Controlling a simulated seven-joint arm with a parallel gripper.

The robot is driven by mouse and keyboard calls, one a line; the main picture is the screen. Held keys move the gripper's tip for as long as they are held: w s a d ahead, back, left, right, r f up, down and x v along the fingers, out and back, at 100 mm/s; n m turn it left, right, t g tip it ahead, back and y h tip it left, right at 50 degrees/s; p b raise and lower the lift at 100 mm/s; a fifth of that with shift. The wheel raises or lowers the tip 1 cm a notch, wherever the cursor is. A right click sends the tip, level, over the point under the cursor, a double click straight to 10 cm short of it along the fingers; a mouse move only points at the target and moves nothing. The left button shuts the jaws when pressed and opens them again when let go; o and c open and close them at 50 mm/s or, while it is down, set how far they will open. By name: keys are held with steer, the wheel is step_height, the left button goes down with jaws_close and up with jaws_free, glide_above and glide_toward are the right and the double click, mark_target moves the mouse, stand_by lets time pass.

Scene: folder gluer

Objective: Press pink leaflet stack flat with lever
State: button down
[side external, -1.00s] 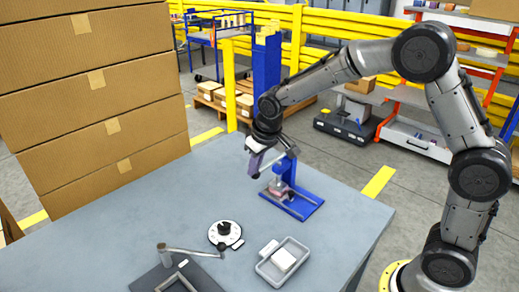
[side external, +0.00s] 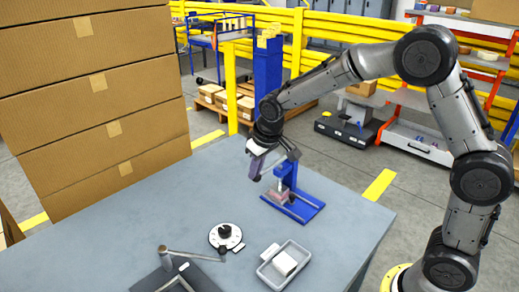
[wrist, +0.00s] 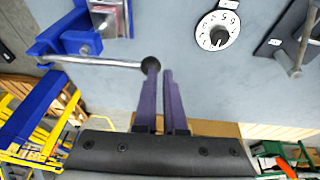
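The blue press (side external: 287,185) stands on the grey table's far side. The pink leaflet stack (side external: 279,194) lies on its base and also shows in the wrist view (wrist: 124,27), partly covered by the press pad. The grey lever (wrist: 100,61) runs sideways from the press to a black ball knob (wrist: 152,64). My gripper (side external: 255,177) is beside the press, its purple fingers pointing down. In the wrist view the fingers (wrist: 160,72) are close together with only a narrow gap and nothing between them. The knob is at the left fingertip; I cannot tell whether they touch.
A white dial (side external: 226,236) with a black knob, a grey tray (side external: 265,272) holding a white block, and a dark fixture with a metal arm (side external: 178,254) stand nearer the front. Stacked cardboard boxes (side external: 90,95) rise at the left. The table between is clear.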

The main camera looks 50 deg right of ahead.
steer(key=s+a+r, duration=0.2)
steer(key=r, duration=0.4)
steer(key=s+a+r, duration=0.2)
steer(key=r, duration=0.4)
steer(key=shift+s+r, duration=0.2)
steer(key=shift+r, duration=0.1)
steer(key=shift+a, duration=0.1)
steer(key=s+d+r+m+t, duration=0.1)
steer(key=s+d+r, duration=0.2)
steer(key=s, duration=0.2)
steer(key=s+d+r+t, duration=0.1)
steer(key=s+d+r, duration=0.1)
steer(key=s+r, duration=0.25)
steer(key=s+f, duration=0.5)
steer(key=s, duration=0.3)
steer(key=s+d+f+n, duration=0.1)
steer(key=s+f, duration=0.3)
steer(key=s, duration=0.4)
steer(key=shift+s+f+y, duration=0.25)
steer(key=shift+f+y, duration=0.05)
steer(key=shift+f, duration=0.1)
